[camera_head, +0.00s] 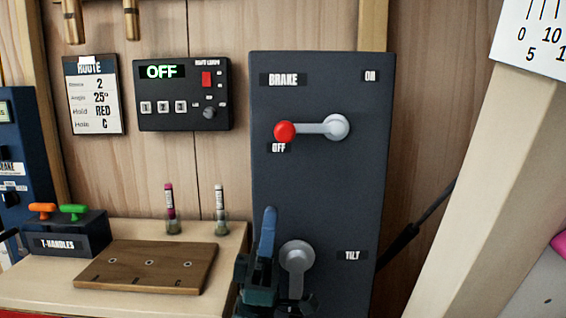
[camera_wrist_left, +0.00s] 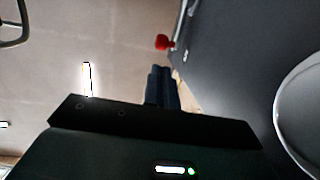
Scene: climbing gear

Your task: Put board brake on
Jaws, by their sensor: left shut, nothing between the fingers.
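The brake lever is a grey arm with a red knob (camera_head: 285,132) and a round grey pivot (camera_head: 336,127) on a dark panel (camera_head: 320,200). It lies level, its knob at the left just above the OFF label; the ON label (camera_head: 370,76) is at the upper right. My left gripper (camera_head: 268,215) points up below the knob, shut and empty, apart from the lever. In the left wrist view its fingers (camera_wrist_left: 161,75) are together, with the red knob (camera_wrist_left: 162,42) beyond their tips. My right gripper is not in view.
A second grey lever (camera_head: 297,258), marked TILT, is partly hidden behind my left gripper. A light box (camera_head: 182,95) reading OFF hangs left of the panel. A wooden board (camera_head: 150,268) and a T-handles holder (camera_head: 65,235) occupy the bench. A slanted beam stands right.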

